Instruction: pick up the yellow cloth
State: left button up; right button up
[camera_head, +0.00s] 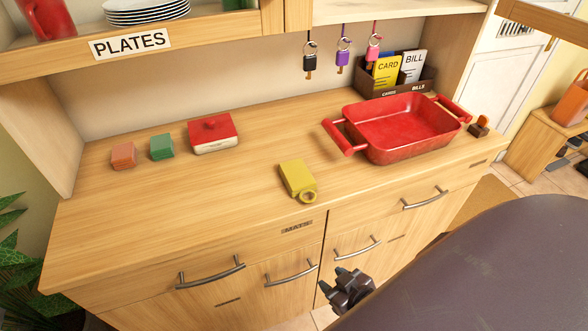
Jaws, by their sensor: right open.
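The yellow cloth (298,178) lies on the wooden counter, near the front edge at the middle. It looks like a small folded block with a round loop at its front right corner. My right gripper (345,286) is low in the view, in front of the drawers. It is open, below and to the right of the cloth, and apart from it. My left gripper is not in view.
A red tray with handles (405,150) stands right of the cloth. A red-lidded box (213,134), a green block (162,147) and an orange block (124,156) stand to the left. Drawer handles (358,248) stick out in front. The counter around the cloth is clear.

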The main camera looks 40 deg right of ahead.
aim_at(298, 178)
jog(key=k+l, duration=0.1)
jog(key=l, duration=0.4)
jog(key=k+l+z, duration=0.1)
jog(key=l, duration=0.45)
jog(key=k+l, duration=0.1)
jog(key=l, duration=0.4)
